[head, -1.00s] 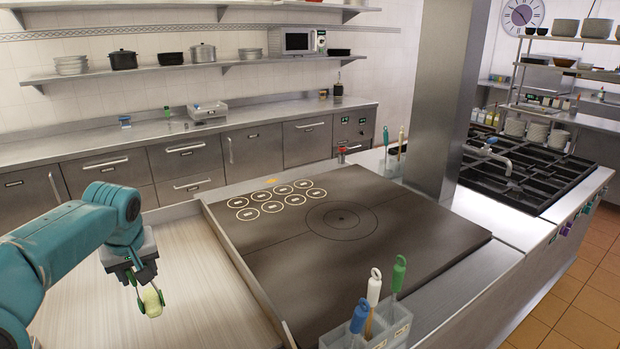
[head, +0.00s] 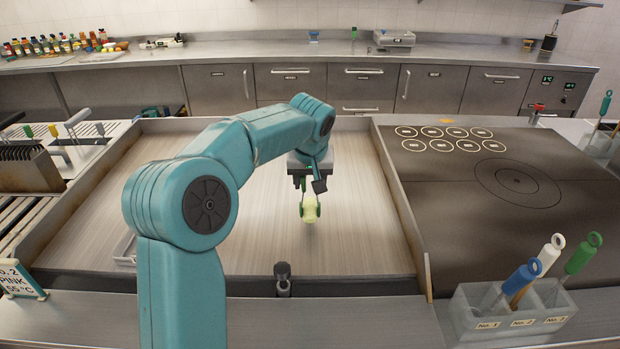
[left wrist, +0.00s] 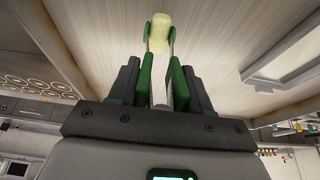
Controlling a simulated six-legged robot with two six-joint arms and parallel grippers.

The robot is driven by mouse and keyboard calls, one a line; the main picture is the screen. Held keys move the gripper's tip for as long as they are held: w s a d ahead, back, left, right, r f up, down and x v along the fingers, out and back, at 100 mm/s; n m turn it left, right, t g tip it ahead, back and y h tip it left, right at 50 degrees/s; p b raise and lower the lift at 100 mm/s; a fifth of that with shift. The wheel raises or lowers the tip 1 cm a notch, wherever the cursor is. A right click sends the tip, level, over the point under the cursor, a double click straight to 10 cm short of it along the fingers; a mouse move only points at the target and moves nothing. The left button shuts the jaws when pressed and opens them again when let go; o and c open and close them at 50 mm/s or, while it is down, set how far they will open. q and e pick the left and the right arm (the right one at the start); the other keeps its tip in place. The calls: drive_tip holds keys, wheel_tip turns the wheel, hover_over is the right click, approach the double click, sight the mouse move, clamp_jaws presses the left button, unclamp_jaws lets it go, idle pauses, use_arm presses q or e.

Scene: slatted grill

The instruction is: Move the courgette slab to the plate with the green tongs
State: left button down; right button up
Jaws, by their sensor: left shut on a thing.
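My left gripper (head: 312,172) is shut on the green tongs (head: 303,190) and holds them pointing down over the pale slatted surface. The pale yellow-green courgette slab (head: 310,209) sits between the tong tips, clear of the surface as far as I can tell. In the left wrist view the tongs (left wrist: 146,72) reach out from the jaws, with the slab (left wrist: 160,32) between their ends. I cannot pick out a plate for certain. My right gripper is not in view.
A grey tray (head: 125,250) is partly hidden behind my left arm. A dark griddle with ringed marks (head: 470,185) lies to the right, beyond a raised metal edge. A utensil holder (head: 510,312) stands at front right. The pale surface around the tongs is clear.

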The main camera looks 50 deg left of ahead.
use_arm(q)
drive_tip(key=shift+d+r, duration=0.1)
idle(0.4)
wheel_tip(320, 180, down, 3)
drive_tip(key=b, duration=0.2)
drive_tip(key=shift+b, duration=0.3)
drive_tip(key=c, duration=0.9)
unclamp_jaws()
drive_tip(key=shift+c, duration=0.4)
drive_tip(key=shift+r, duration=0.1)
drive_tip(key=shift+a+p+v, duration=0.15)
drive_tip(key=shift+p+v, duration=0.4)
drive_tip(key=shift+v, duration=0.15)
drive_tip(key=shift+a+p+v, duration=0.1)
drive_tip(key=shift+p+v, duration=0.4)
drive_tip(key=shift+v, duration=0.25)
